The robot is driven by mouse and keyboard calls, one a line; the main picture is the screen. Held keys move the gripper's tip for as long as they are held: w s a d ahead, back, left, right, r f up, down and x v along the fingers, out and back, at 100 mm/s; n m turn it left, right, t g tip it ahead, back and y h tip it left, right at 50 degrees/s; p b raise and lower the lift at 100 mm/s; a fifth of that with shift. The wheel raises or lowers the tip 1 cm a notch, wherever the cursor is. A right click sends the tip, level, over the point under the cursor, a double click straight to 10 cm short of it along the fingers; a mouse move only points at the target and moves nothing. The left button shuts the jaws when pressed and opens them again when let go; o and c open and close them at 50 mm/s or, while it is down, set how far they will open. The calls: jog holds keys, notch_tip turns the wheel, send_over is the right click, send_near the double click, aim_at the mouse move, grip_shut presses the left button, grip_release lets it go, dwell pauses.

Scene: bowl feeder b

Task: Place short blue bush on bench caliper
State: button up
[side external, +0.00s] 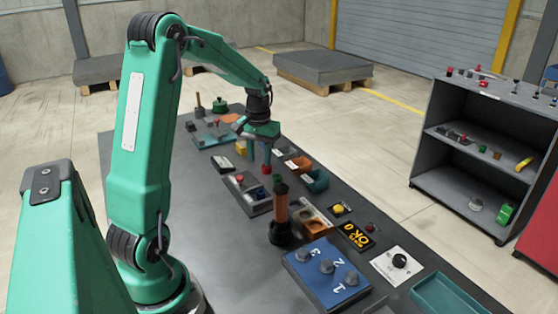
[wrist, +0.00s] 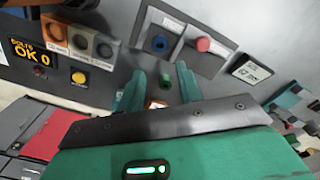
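A blue bush (wrist: 158,43) sits in the grey tray (wrist: 178,18) in the wrist view, with a dark hole in its top. Its height is hard to judge. In the side view a blue piece (side external: 262,193) shows in the same tray. My gripper (wrist: 163,82) has its two green fingers apart, pointing toward the tray. In the side view my gripper (side external: 266,160) hangs low behind the tray. The bench caliper is not clear; a white display (wrist: 248,68) may belong to it.
A red piece (wrist: 203,44) shares the tray. Round-holed blocks (wrist: 79,39), a yellow button (wrist: 78,77) and a bolts counter (wrist: 29,50) stand left in the wrist view.

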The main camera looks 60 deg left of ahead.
jog(key=s+d+r+m+t, duration=0.2)
jog(key=s+d+r+m, duration=0.15)
jog(key=d+r, duration=0.75)
jog(key=s+d+m+t, duration=0.3)
jog(key=s+d+m, duration=0.1)
jog(key=s+d, duration=0.6)
jog(key=d, duration=0.2)
jog(key=shift+d+r+t, duration=0.15)
jog(key=shift+d+t, duration=0.15)
